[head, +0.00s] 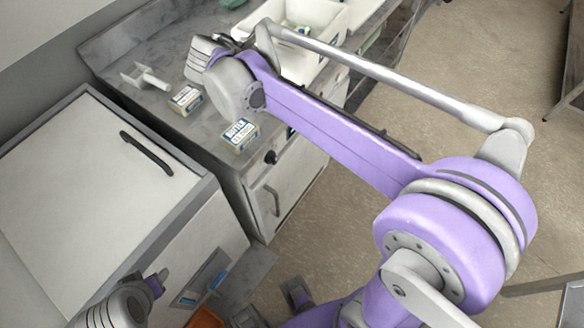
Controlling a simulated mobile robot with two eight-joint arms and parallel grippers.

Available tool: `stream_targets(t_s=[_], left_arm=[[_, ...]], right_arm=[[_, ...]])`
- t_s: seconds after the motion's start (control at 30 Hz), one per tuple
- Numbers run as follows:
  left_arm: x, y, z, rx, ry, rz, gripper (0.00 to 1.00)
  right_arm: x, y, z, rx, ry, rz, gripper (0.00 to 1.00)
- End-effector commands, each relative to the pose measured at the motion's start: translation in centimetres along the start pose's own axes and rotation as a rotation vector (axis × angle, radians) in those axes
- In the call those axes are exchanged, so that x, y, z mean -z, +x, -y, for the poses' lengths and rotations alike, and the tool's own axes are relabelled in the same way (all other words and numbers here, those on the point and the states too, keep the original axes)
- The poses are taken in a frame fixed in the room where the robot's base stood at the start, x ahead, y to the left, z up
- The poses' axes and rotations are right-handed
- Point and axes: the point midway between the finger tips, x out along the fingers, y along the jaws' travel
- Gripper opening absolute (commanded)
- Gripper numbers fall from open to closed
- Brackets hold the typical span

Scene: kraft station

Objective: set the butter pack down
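Two small butter packs with white, yellow and blue printing are on the grey counter (118,50) in the head view. One pack (186,100) lies farther back. The other pack (240,135) is near the counter's front edge. My purple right arm reaches in from the right over the counter. Its grey wrist is behind and above the packs, and both packs look apart from it. The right gripper's fingertips are hidden by the wrist and forearm, so I cannot see whether they hold anything. Part of my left arm shows at the bottom left; its fingertips cannot be made out.
A white T-shaped piece (145,78) lies at the back left of the counter. A white bin (318,16) stands behind my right arm. A white cabinet (85,185) with a dark handle fills the left.

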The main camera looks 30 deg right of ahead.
Motion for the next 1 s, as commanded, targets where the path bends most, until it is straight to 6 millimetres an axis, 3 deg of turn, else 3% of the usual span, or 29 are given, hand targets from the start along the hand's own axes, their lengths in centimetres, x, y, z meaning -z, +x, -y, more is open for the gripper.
stream_targets(t_s=[0.03, 0.2, 0.3, 0.43, 0.5, 0.63, 1.0], left_arm=[[0.0, 0.0, 0.0, 0.000, 0.000, 0.000, 0.50], [0.0, 0.0, 0.0, 0.000, 0.000, 0.000, 0.50], [0.0, 0.0, 0.0, 0.000, 0.000, 0.000, 0.50], [0.0, 0.0, 0.0, 0.000, 0.000, 0.000, 0.50], [0.0, 0.0, 0.0, 0.000, 0.000, 0.000, 0.50], [0.0, 0.0, 0.0, 0.000, 0.000, 0.000, 0.50], [0.0, 0.0, 0.0, 0.000, 0.000, 0.000, 0.50]], right_arm=[[0.5, -0.3, 3.5, 0.028, 0.147, -0.072, 1.00], [4.6, -1.9, 14.1, 0.180, 0.710, -0.309, 1.00], [7.4, -3.1, 19.6, 0.301, 1.027, -0.419, 1.00], [10.6, -4.3, 24.9, 0.458, 1.359, -0.514, 1.00], [11.8, -4.8, 26.7, 0.525, 1.483, -0.546, 1.00], [13.1, -5.2, 28.4, 0.602, 1.611, -0.574, 1.00], [13.3, -5.3, 28.6, 0.617, 1.636, -0.579, 1.00]])
